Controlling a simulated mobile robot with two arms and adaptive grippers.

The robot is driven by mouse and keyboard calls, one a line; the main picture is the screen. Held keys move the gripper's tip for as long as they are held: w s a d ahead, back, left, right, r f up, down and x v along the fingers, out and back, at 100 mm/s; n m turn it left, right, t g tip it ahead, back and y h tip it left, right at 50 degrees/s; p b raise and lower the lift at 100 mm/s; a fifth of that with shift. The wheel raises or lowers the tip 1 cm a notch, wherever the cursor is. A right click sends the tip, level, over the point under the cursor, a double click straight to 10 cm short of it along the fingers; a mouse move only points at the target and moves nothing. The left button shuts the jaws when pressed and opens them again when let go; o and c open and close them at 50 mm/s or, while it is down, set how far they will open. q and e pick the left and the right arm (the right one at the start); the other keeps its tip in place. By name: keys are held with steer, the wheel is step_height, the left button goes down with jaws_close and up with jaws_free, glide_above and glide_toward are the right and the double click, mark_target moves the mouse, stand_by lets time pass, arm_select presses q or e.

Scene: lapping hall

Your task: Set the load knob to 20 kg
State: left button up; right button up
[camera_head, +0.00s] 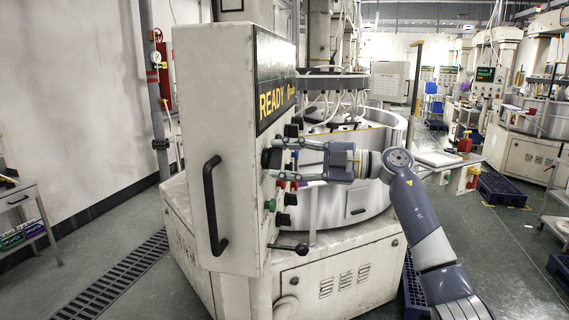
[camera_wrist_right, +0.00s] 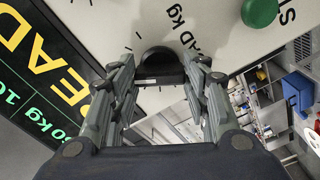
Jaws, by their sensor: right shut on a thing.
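The load knob is a black round knob (camera_wrist_right: 160,62) on the white panel, with the printed letters "AD kg" and scale marks beside it in the right wrist view. In the head view the knob (camera_head: 267,158) sits on the control cabinet's right-hand face. My right gripper (camera_head: 278,159) reaches it from the right and is shut on it, one finger on each side. The fingers hide parts of the dial, and I cannot read the knob's setting. My left gripper is not in view.
The cabinet (camera_head: 205,100) has a black door handle (camera_head: 212,205) and a display (camera_head: 273,85) reading "READY". A green button (camera_head: 270,205) and other black knobs lie below the load knob. The round lapping machine (camera_head: 335,205) stands behind my gripper.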

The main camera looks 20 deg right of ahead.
steer(key=n+b, duration=0.3)
steer(key=n, duration=0.5)
steer(key=n+b, duration=0.2)
steer(key=n, duration=0.6)
steer(key=n+b, duration=0.3)
steer(key=n, duration=0.4)
steer(key=shift+f+n+b, duration=0.3)
steer(key=shift+f+n, duration=0.05)
steer(key=shift+n, duration=0.05)
stand_by(0.3)
steer(key=o, duration=1)
steer(key=shift+o, duration=0.3)
steer(key=shift+r, duration=0.1)
steer(key=shift+r, duration=0.1)
steer(key=v, duration=1.2)
